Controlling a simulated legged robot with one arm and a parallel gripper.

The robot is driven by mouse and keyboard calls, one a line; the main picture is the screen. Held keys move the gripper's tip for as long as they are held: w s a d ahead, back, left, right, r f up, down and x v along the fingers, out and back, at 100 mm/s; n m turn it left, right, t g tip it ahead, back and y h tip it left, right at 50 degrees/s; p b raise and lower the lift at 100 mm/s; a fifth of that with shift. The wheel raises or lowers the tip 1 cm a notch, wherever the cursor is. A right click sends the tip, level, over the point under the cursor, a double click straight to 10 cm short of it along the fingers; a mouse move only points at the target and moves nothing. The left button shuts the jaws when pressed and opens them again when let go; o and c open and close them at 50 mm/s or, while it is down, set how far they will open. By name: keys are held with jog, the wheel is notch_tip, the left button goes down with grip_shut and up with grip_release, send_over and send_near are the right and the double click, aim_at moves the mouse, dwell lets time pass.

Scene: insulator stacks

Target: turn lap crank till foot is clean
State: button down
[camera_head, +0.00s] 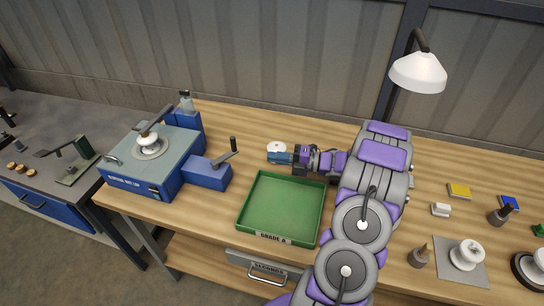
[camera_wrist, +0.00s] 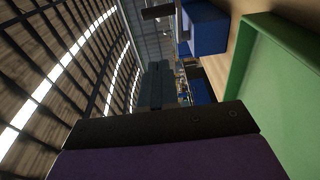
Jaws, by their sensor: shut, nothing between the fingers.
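The blue-grey lap machine (camera_head: 135,178) stands on the left of the wooden bench. A white insulator (camera_head: 150,142) sits upright on its round plate under a dark holding arm. Its foot faces down and is hidden. The lap crank (camera_head: 228,155) has a dark arm and upright knob on a blue box (camera_head: 207,175) at the machine's right. The box also shows at the top of the wrist view (camera_wrist: 208,28). My gripper (camera_head: 272,156) is shut and empty, pointing left above the bench, to the right of the crank and apart from it. Its fingers show in the wrist view (camera_wrist: 158,85).
A green tray (camera_head: 242,208) marked GRADE A lies in front of my gripper. A white disc (camera_head: 277,146) shows just behind it. A lamp (camera_head: 418,72), a white insulator (camera_head: 467,252) and small blocks are on the right.

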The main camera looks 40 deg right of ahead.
jog(key=w+d+b+x, duration=0.1)
jog(key=d+b+x, duration=0.1)
jog(key=x, duration=0.9)
jog(key=shift+w, duration=0.55)
